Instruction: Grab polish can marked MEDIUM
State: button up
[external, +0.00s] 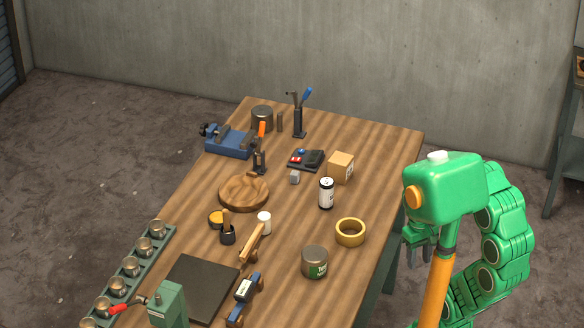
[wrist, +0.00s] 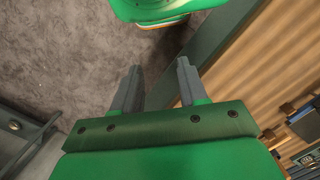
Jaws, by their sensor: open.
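Several cans stand on the wooden table (external: 385,160) in the external view, and I cannot read MEDIUM on any of them. One is a squat grey can with a green label (external: 314,262) near the front right. Another is a taller white and black can (external: 326,194) behind it. A small white container (external: 264,223) stands to the left. My gripper (external: 418,250) hangs off the table's right edge, apart from all the cans. In the wrist view my gripper (wrist: 158,82) has its two grey fingers spread, with nothing between them.
A yellow tape roll (external: 350,232) lies between the two larger cans. The right edge strip is mostly clear.

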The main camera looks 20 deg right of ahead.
jog(key=shift+o, duration=0.3)
jog(key=o, duration=1)
jog(key=m+y, duration=1.1)
jog(key=m, duration=0.2)
send_over(322, 251)
jog(key=s+d, duration=0.3)
jog(key=s, duration=0.4)
notch_tip(322, 251, down, 8)
jog(key=w+f+m+t, duration=0.1)
jog(key=w+m, duration=0.1)
jog(key=w+d+f+m+y, duration=0.1)
jog(key=w, duration=0.1)
jog(key=w+f+m+t+y, duration=0.1)
jog(key=w+m, duration=0.1)
jog(key=shift+d+f+m+t, duration=0.2)
jog(key=shift+d+m+t, duration=0.1)
jog(key=shift+w+a+f+y, duration=0.2)
jog(key=shift+a+y, duration=0.05)
jog(key=shift+y, duration=0.05)
jog(key=shift+x, duration=3.6)
